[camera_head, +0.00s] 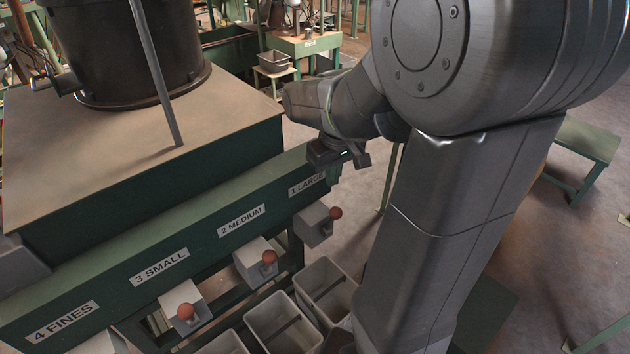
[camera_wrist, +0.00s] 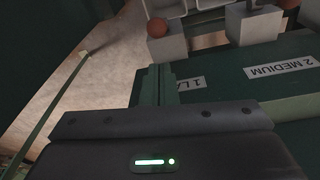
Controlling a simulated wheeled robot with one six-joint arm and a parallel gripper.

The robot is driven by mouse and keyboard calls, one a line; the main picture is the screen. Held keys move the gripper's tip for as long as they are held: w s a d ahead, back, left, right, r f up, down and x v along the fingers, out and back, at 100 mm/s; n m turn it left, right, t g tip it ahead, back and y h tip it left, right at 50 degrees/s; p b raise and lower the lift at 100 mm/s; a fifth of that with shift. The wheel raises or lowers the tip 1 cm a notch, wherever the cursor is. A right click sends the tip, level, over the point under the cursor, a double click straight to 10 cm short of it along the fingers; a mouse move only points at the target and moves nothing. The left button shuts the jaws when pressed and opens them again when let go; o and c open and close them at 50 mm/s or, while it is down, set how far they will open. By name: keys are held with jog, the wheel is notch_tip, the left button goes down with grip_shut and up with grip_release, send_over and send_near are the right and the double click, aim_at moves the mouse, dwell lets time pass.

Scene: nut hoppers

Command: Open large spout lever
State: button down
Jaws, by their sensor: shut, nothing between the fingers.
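The large spout (camera_head: 314,226) is a pale box under the "1 LARGE" label (camera_head: 307,184), at the right end of the green hopper front. Its lever ends in a red-orange ball (camera_head: 335,213) at the spout's outer side. My gripper (camera_head: 345,158) is shut and empty, above the ball and apart from it, near the label's end of the beam. In the wrist view the ball (camera_wrist: 157,27) and the spout (camera_wrist: 170,45) show at the top, beyond the gripper body. The lever's rod is mostly hidden.
The medium spout (camera_head: 255,262) and small spout (camera_head: 184,303) have similar ball levers along the front. Grey bins (camera_head: 325,288) stand below. A dark hopper drum (camera_head: 140,50) stands on the machine's top. Floor right of the beam's end is open.

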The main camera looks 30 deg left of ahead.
jog(key=shift+w+a+r, duration=0.1)
dwell(0.4)
send_over(332, 222)
jog(key=w+a, duration=0.1)
jog(key=a, duration=0.1)
jog(key=f, duration=0.9)
jog(key=shift+w+d+f+p, duration=0.15)
jog(key=shift+d+f+p, duration=0.05)
jog(key=shift+d+p, duration=0.1)
jog(key=shift+f, duration=0.25)
jog(key=shift+a, duration=0.1)
jog(key=shift+f+b, duration=0.1)
jog(key=shift+b, duration=0.2)
